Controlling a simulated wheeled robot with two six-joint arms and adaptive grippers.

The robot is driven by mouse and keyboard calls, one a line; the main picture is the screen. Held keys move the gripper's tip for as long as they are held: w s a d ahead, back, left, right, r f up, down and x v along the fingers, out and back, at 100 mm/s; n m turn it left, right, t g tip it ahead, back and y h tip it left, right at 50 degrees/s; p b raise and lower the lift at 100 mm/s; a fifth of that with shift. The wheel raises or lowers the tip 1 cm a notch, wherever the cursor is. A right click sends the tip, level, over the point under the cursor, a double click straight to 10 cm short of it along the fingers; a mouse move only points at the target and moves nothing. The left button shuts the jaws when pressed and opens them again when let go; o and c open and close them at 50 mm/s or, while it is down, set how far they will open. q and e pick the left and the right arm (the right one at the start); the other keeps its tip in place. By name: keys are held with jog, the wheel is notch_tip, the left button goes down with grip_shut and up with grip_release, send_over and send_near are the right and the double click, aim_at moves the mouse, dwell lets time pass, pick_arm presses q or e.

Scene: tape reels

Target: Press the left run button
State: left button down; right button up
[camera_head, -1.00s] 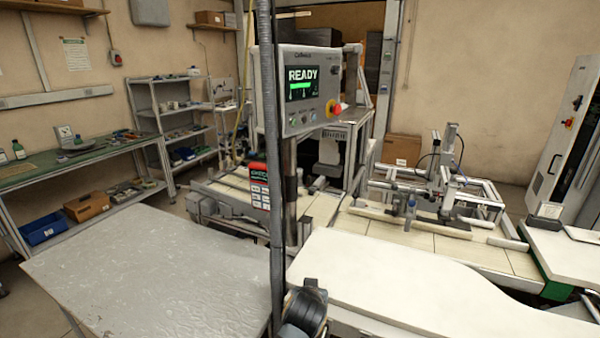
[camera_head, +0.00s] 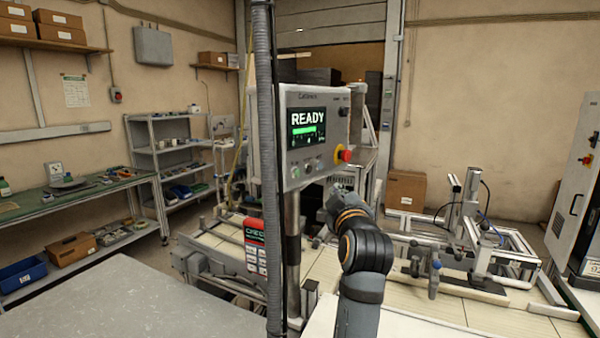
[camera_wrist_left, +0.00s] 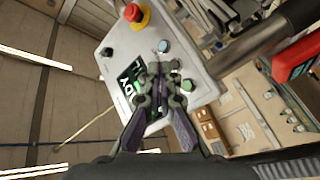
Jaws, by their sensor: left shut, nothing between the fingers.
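The grey control panel (camera_head: 300,99) stands on a post, and its screen (camera_head: 308,128) reads READY. Below the screen is a row of small buttons, with the left button (camera_head: 295,172) at the row's left end. A green-tinted button (camera_wrist_left: 187,85), which looks like the same one, shows in the left wrist view. My left gripper (camera_wrist_left: 162,75) is shut and empty, its fingertips over the panel face between the buttons. I cannot tell whether it touches the panel. In the head view the left hand (camera_head: 338,198) is just right of and below the panel. My right gripper is not in view.
A red emergency stop (camera_head: 344,155) projects from the panel's right side; it also shows in the left wrist view (camera_wrist_left: 136,13). A red check box (camera_head: 254,236) hangs beside the post. A conveyor fixture (camera_head: 470,235) stands at the right, and a grey table (camera_head: 130,305) is at front left.

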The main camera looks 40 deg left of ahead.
aim_at(297, 173)
pick_arm(q)
jog(key=shift+s+r+n+y, duration=0.1)
jog(key=shift+r+n+y, duration=0.2)
jog(key=shift+r, duration=0.6)
jog(key=shift+d, duration=0.1)
jog(key=a+p, duration=0.2)
jog(key=a, duration=0.7)
jog(key=shift+w, duration=0.3)
dwell(0.5)
